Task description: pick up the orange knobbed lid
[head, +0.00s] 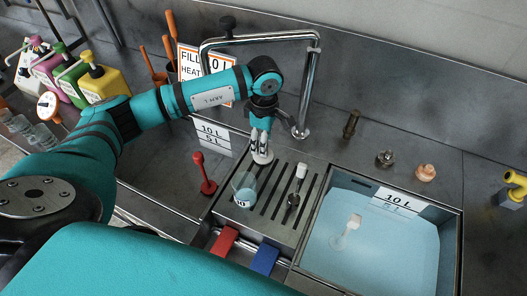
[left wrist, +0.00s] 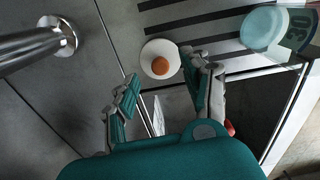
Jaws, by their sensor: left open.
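The lid is a small white disc with a round orange knob (left wrist: 160,63). It lies flat by the back left edge of the slotted drainboard, and its pale rim (head: 263,159) shows in the head view below my left gripper (head: 261,145). In the left wrist view, my left gripper (left wrist: 160,73) is open, with one finger on each side of the lid's near side. The fingers look apart from the knob, and nothing is between them. In the head view the knob is hidden by the gripper. My right gripper is not in view.
A clear cup of blue liquid (head: 244,187) and a white-handled tool (head: 298,183) stand on the slotted drainboard (head: 262,221). A red upright tool (head: 204,174) stands left. A tall metal faucet (head: 309,85) rises close behind the gripper. A water-filled tank (head: 380,245) is at right.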

